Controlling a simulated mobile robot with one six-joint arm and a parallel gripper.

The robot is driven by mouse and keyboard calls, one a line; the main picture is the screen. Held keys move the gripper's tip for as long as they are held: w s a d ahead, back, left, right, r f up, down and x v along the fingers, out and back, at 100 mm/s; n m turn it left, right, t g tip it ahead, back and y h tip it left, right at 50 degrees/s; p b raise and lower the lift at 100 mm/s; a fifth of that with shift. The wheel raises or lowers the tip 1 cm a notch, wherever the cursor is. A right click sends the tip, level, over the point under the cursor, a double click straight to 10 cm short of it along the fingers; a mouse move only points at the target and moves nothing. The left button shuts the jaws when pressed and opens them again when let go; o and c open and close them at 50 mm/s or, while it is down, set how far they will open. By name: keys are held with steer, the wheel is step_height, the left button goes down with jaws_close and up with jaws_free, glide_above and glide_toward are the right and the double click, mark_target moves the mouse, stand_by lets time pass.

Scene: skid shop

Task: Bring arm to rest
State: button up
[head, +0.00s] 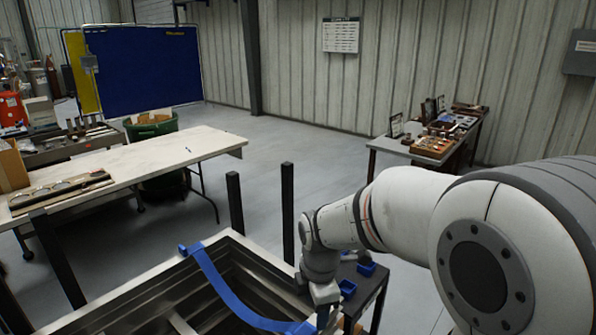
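My white arm reaches in from the right side of the head view, its big joint close to the camera. The arm runs left and then bends down at the wrist, beside the right edge of a metal frame. My gripper (325,312) is at the bottom of the view, below the wrist. Its fingers are cut off or too small to make out, so I cannot tell whether it is open or shut, or whether it holds anything.
A metal skid frame (110,312) with a blue strap (217,282) across it fills the lower middle. Dark posts (287,210) rise behind it. A small stand with blue bins (366,268) is beside the wrist. Tables stand left (130,160) and right (385,147). Open floor (270,145) lies between.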

steer(key=s+d+r+m+t, duration=0.1)
steer(key=s+d+r+m, duration=0.2)
steer(key=m, duration=0.7)
steer(key=s+d+r+m+t, duration=0.1)
steer(key=s+d+r+m, duration=0.3)
steer(key=s+d+m, duration=0.4)
steer(key=shift+s+d+r+m+t, duration=0.2)
steer(key=shift+s+m+t, duration=0.1)
steer(key=shift+s+m, duration=1.35)
steer(key=shift+s, duration=0.1)
